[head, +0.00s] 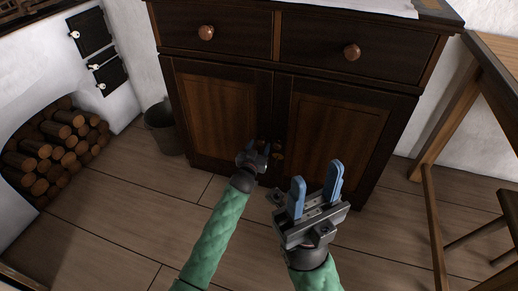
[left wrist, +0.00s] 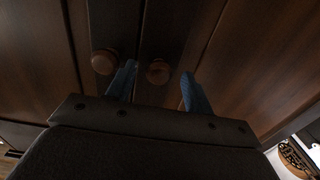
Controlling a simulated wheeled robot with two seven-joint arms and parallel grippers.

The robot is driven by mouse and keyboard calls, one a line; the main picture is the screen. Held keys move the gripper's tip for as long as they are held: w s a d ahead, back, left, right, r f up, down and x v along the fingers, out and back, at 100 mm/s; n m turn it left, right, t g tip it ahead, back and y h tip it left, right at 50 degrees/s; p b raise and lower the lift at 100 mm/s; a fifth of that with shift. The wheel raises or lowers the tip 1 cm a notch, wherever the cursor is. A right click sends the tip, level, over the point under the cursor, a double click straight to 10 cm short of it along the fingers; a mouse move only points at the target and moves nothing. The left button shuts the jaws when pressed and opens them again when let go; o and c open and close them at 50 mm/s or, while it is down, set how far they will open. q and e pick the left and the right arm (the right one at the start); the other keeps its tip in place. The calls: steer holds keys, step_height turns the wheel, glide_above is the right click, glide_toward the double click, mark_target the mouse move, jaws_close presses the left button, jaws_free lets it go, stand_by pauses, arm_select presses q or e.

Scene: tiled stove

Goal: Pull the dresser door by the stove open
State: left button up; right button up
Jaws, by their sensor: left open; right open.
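The dresser (head: 270,62) has two lower doors. The door on the stove side (head: 215,110) is shut, level with the right door (head: 335,125). My left gripper (head: 260,149) is low in front of the doors near their meeting edges, open. In the left wrist view, the stove-side door (left wrist: 255,60) is on the right. Its round wooden knob (left wrist: 158,71) appears between my open blue fingers; contact cannot be told. The right door's knob (left wrist: 104,62) is just outside the left finger. My right gripper (head: 317,185) is open and empty, in front of the right door.
Two drawers with knobs (head: 206,33) are above the doors. A dark bucket (head: 163,130) stands left of the dresser. The white stove (head: 60,70) with stacked firewood (head: 55,150) is at the left. A wooden table (head: 450,120) and stool are at the right. Floor in front is clear.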

arm_select(q)
steer(key=shift+w+d, duration=0.1)
steer(key=shift+w, duration=0.05)
jaws_close()
